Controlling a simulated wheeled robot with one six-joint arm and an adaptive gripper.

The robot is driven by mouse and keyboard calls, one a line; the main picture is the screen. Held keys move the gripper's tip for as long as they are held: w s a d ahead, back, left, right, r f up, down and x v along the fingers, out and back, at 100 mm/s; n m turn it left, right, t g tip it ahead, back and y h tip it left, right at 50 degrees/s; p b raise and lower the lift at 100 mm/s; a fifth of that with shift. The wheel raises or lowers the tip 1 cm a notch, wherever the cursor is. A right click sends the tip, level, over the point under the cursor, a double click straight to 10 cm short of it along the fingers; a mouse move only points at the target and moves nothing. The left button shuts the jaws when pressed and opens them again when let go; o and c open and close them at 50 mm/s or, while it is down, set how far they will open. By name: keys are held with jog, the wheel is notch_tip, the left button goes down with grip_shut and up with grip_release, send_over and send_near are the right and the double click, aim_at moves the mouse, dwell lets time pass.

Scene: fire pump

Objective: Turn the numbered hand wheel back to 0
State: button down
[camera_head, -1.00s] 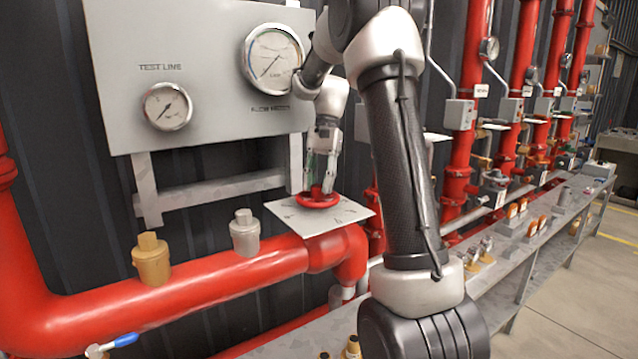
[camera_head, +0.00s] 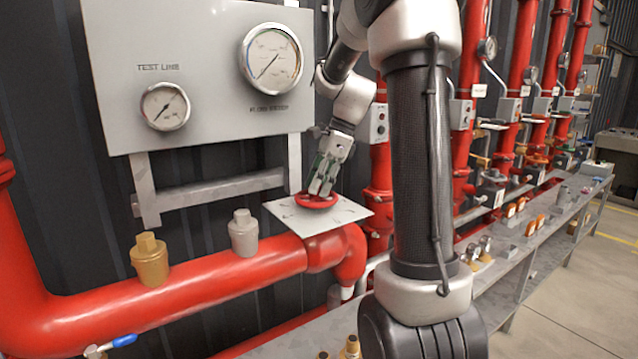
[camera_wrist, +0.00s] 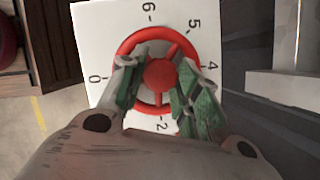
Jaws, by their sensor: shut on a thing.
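The red hand wheel (camera_head: 316,201) lies flat over a white numbered plate (camera_head: 345,215) on top of the red pipe's bend. In the wrist view the hand wheel (camera_wrist: 160,42) shows its rim, hub and spokes, and the plate (camera_wrist: 100,22) carries 0 at left, 6 and 5 at top, 4 at right and 2 below. My gripper (camera_head: 316,192) reaches down onto the wheel. In the wrist view my gripper (camera_wrist: 158,85) has green-padded fingers on either side of the red hub, shut on the wheel. The fingers hide part of the lower rim. I cannot make out a pointer.
A grey panel (camera_head: 200,60) with two gauges stands behind and left. A brass plug (camera_head: 150,262) and a grey plug (camera_head: 244,235) rise from the red pipe (camera_head: 200,285). A blue-handled valve (camera_head: 122,341) is at lower left. A long bench (camera_head: 510,265) runs right.

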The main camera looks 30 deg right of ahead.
jog(key=m, duration=0.1)
jog(key=m+t, duration=0.1)
jog(key=m, duration=0.1)
jog(key=m+h, duration=0.1)
jog(key=shift+s+a+f+m, duration=0.15)
jog(key=shift+s+f+m, duration=0.1)
jog(key=shift+m, duration=0.15)
jog(key=shift+s+a+m+t+h, duration=0.15)
jog(key=shift+m+t+h, duration=0.3)
jog(key=shift+m, duration=0.65)
jog(key=m+h, duration=0.1)
jog(key=m, duration=0.2)
jog(key=m+t+h, duration=0.1)
jog(key=m, duration=0.1)
jog(key=shift+a+m, duration=0.1)
jog(key=shift+m, duration=0.3)
jog(key=c, duration=1.1)
grip_release()
jog(key=shift+c, duration=0.2)
